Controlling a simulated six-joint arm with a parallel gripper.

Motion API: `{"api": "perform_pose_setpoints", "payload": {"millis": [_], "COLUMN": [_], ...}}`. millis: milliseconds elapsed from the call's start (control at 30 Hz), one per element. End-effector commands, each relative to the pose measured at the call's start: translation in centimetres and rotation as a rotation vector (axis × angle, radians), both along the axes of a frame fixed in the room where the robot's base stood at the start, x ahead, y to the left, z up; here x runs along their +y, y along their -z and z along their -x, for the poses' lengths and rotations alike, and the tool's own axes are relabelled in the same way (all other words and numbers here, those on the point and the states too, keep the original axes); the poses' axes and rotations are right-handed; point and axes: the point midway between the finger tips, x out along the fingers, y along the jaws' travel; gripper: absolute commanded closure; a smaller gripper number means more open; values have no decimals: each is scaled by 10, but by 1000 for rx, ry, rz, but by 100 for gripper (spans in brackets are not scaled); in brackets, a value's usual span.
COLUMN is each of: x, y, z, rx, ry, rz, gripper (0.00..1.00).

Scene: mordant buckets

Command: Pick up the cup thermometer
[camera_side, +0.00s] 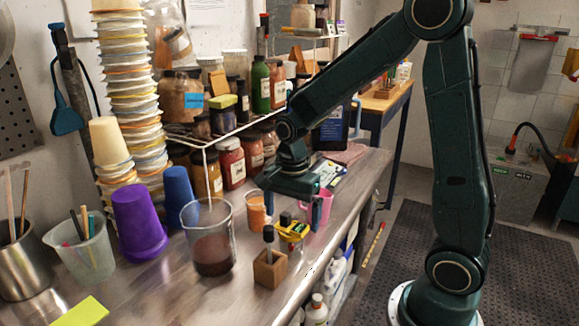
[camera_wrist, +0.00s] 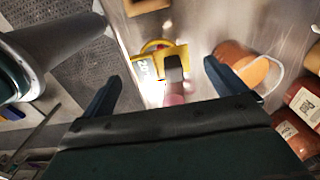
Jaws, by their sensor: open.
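A slim upright thing with a dark cap, which looks like the cup thermometer (camera_wrist: 174,68), shows between my fingers in the wrist view, with a blurred pink part below the cap. In the side view its dark cap (camera_side: 285,218) shows under my gripper. My gripper (camera_side: 291,208) points down over the bench, open, with one finger on each side of the cap. In the wrist view my open gripper (camera_wrist: 160,82) has visible gaps to the cap on both sides. What the thermometer stands in is hard to tell.
A yellow device (camera_side: 296,231) lies close beside the cap. A wooden block with a dark-topped tool (camera_side: 269,268), an orange cup (camera_side: 257,212), a beaker of dark liquid (camera_side: 212,253) and a pink mug (camera_side: 326,205) stand around. Jars line the wall side. The bench edge is near.

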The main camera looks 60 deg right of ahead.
Motion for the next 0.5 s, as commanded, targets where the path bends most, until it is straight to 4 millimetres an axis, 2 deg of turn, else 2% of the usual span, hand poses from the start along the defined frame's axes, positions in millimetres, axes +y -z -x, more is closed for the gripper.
{"api": "perform_pose_setpoints", "payload": {"millis": [300, 500], "x": [1, 1], "y": [35, 40], "z": [0, -1], "rx": [5, 1], "ry": [-1, 0], "rz": [-1, 0], "gripper": [4, 4]}}
